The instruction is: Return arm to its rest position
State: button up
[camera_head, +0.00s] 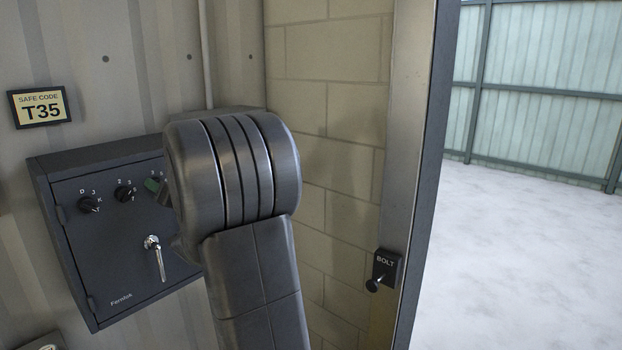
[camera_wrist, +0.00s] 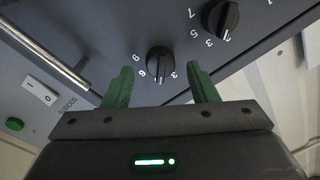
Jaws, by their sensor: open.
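My gripper (camera_wrist: 161,82) is open in the wrist view, with its two green fingers apart and nothing between them. Beyond the fingertips is a black dial (camera_wrist: 159,61) on the dark safe; I cannot tell whether a finger touches it. In the head view my arm covers the right part of the wall safe (camera_head: 110,285).
The safe has a silver handle (camera_head: 154,256) and other dials (camera_head: 88,204). A "SAFE CODE T35" sign (camera_head: 40,107) hangs above it. A block wall (camera_head: 335,150) stands close on the right, with a bolt (camera_head: 383,270) on the doorpost. Beyond is open pale floor (camera_head: 520,260).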

jog(key=s+d+n+b, duration=0.6)
jog(key=d+n+b, duration=0.1)
jog(key=n, duration=0.2)
jog(key=shift+d+g+b, duration=0.3)
jog(key=shift+d, duration=0.1)
dwell(1.9)
jog(key=shift+d+r, duration=0.1)
jog(key=shift+r, duration=0.1)
